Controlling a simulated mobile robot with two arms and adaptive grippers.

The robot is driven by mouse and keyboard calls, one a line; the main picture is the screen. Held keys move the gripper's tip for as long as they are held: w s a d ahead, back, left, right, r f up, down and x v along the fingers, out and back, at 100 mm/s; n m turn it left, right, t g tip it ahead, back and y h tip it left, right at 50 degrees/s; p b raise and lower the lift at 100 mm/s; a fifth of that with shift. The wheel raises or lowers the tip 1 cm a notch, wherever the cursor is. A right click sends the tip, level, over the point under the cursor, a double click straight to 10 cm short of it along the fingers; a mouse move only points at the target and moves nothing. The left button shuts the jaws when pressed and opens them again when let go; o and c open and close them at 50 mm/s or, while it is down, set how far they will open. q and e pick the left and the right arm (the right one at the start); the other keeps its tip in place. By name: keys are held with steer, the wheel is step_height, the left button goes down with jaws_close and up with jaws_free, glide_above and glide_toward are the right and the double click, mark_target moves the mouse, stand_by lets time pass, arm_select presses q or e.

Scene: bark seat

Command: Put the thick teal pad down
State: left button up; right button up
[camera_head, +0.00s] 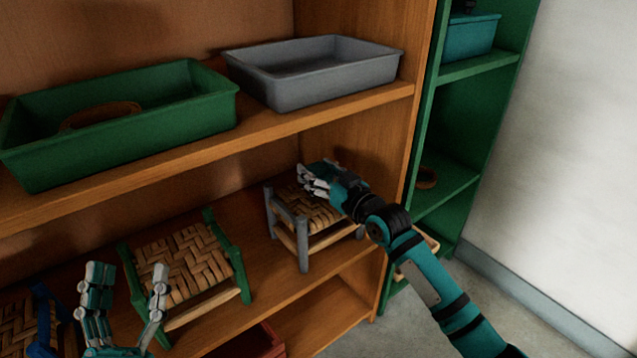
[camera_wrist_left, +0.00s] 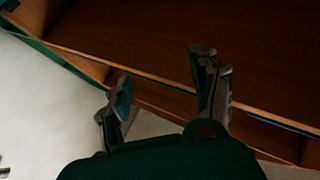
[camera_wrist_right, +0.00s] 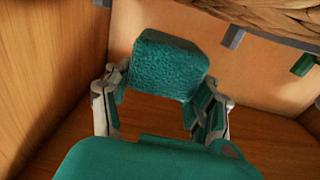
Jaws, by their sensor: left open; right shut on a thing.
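The thick teal pad (camera_wrist_right: 168,66) is a rough-textured block between the fingers of my right gripper (camera_wrist_right: 163,88), which is shut on it. In the head view the right gripper (camera_head: 320,180) is at the grey stool (camera_head: 302,240), over its woven seat (camera_head: 296,196). The pad is not clearly visible there. In the right wrist view a woven seat (camera_wrist_right: 270,15) shows at the top, beyond the pad. I cannot tell whether the pad touches the stool. My left gripper (camera_head: 127,275) is open and empty in front of the green stool; its fingers also show in the left wrist view (camera_wrist_left: 165,78).
The green stool (camera_head: 186,262) stands left of the grey one, and a blue stool (camera_head: 42,320) is at the far left. A green tray (camera_head: 160,120) and a grey tray (camera_head: 320,85) sit on the shelf above. A red container (camera_head: 255,344) is lower down.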

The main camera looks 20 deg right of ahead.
arm_select(q)
steer(key=shift+s+a+r+t+h+b, duration=0.15)
steer(key=shift+s+r+t+h+b, duration=0.4)
steer(key=shift+s+r+t, duration=1.1)
arm_select(e)
steer(key=shift+f, duration=1.1)
arm_select(q)
steer(key=shift+r, duration=0.15)
arm_select(e)
steer(key=shift+f, duration=0.15)
steer(key=o, duration=0.9)
